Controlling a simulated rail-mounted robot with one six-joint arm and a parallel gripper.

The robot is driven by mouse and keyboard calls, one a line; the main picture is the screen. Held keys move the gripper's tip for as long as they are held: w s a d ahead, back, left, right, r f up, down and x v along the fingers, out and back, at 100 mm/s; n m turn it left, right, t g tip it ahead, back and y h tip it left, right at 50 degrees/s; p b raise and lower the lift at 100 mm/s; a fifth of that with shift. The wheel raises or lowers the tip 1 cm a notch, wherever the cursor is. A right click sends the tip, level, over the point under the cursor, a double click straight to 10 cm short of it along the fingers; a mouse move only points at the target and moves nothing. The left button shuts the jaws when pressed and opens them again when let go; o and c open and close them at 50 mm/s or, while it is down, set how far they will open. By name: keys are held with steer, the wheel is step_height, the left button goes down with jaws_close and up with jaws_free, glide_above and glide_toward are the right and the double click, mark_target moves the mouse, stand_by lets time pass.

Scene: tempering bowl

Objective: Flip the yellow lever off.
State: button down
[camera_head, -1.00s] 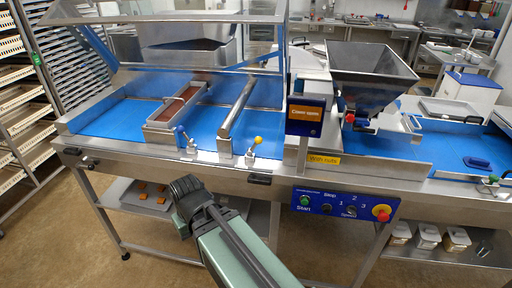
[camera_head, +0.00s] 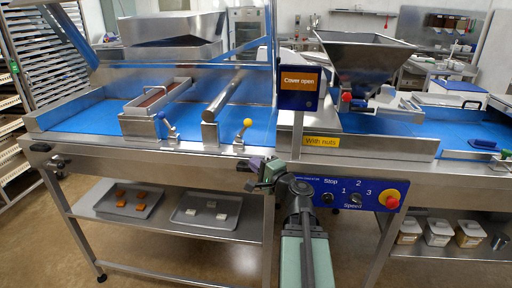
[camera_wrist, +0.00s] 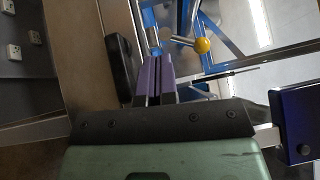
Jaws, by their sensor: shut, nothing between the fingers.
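The yellow lever is a short metal stalk with a yellow ball knob (camera_head: 247,122). It stands at the front edge of the blue belt, its knob up and leaning slightly right. In the wrist view the yellow knob (camera_wrist: 203,46) shows above and right of the fingertips, apart from them. My gripper (camera_head: 257,164) is shut and empty, below and slightly right of the lever, in front of the machine's front rail. Its purple fingers (camera_wrist: 155,80) lie together in the wrist view.
A blue-knobbed lever (camera_head: 161,115) stands to the left. The "Cover open" display (camera_head: 299,88) rises on a post to the right. A control panel (camera_head: 350,193) with a red-yellow button is partly behind my arm. A black handle (camera_wrist: 118,65) is left of my fingers.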

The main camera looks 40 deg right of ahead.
steer(key=d+r+m+h, duration=0.1)
steer(key=m+h, duration=0.1)
steer(key=d+r+m+h, duration=0.1)
steer(key=d+m+h, duration=0.1)
steer(key=s+d+r+m+t+h, duration=0.1)
steer(key=m, duration=0.2)
steer(key=shift+d+h, duration=0.4)
steer(key=shift+w, duration=0.1)
steer(key=p, duration=0.3)
glide_toward(243, 130)
steer(key=w+d+r, duration=0.2)
steer(key=w+d, duration=0.1)
steer(key=w+d+r, duration=0.1)
steer(key=shift+w+d, duration=0.35)
steer(key=shift+r, duration=0.2)
